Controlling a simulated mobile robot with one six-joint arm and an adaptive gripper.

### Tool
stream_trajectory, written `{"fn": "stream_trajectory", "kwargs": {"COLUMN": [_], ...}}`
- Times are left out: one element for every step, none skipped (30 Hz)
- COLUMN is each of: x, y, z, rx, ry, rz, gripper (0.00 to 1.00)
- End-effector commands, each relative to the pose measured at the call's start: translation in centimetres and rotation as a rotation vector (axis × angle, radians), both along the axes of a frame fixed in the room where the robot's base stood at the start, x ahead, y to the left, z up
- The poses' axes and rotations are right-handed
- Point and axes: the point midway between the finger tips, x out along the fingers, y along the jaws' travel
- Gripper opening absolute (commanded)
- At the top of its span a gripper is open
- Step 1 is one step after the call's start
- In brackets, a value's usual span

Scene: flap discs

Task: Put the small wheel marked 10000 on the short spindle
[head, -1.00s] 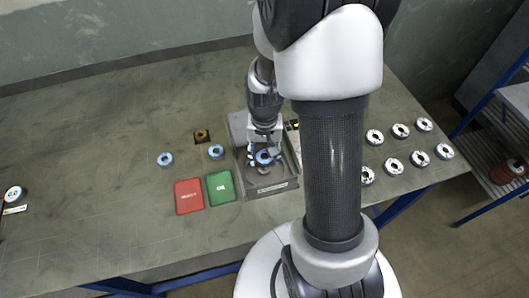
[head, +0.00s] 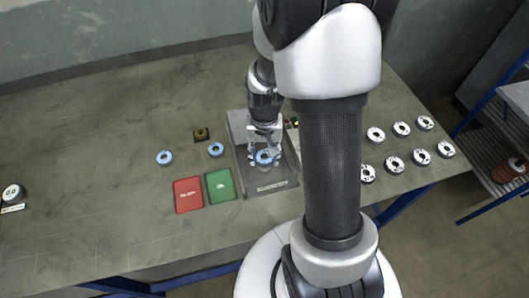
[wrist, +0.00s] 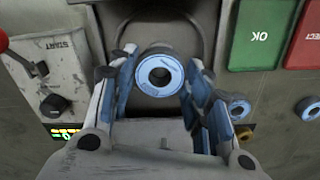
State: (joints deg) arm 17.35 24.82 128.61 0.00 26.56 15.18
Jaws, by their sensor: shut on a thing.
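My gripper (head: 265,155) is over the grey fixture (head: 283,181) on the bench, pointing down. It is shut on a small blue-rimmed wheel (head: 265,158) with a pale face and a dark centre hole. In the wrist view the wheel (wrist: 146,75) sits between my two fingertips (wrist: 162,66), face towards the camera. No marking on it can be read. The spindle under the wheel is hidden, so I cannot tell whether the wheel touches it. Part of a round outline on the fixture (wrist: 205,40) shows behind the wheel.
Red (head: 188,195) and green (head: 220,186) pads lie in front. Several white-faced wheels (head: 421,158) stand at right. A START panel (wrist: 50,70) flanks the gripper.

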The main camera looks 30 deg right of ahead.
Motion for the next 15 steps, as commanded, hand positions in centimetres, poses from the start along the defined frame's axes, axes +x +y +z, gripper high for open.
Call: {"fn": "stream_trajectory", "kwargs": {"x": [0.0,0.0,0.0,0.0,0.0,0.0,0.0,0.0,0.0,0.0,0.0,0.0,0.0,0.0,0.0], "y": [0.0,0.0,0.0,0.0,0.0,0.0,0.0,0.0,0.0,0.0,0.0,0.0,0.0,0.0,0.0], "z": [-0.2,-0.3,-0.5,-0.6,-0.7,-0.8,-0.9,-1.0,-1.1,-1.2,-1.3,-1.4,-1.5,-1.6,-1.7], "rx": [0.000,0.000,0.000,0.000,0.000,0.001,0.001,0.001,0.001,0.001,0.001,0.001,0.001,0.001,0.001], "ry": [0.000,0.000,0.000,0.000,0.000,0.001,0.001,0.001,0.001,0.001,0.001,0.001,0.001,0.001,0.001], "rz": [0.000,0.000,0.000,0.000,0.000,0.000,0.000,0.000,0.000,0.000,0.000,0.000,0.000,0.000,0.000], "gripper": [0.20,0.20,0.20,0.20,0.20,0.20,0.20,0.20,0.20,0.20,0.20,0.20,0.20,0.20,0.20]}}
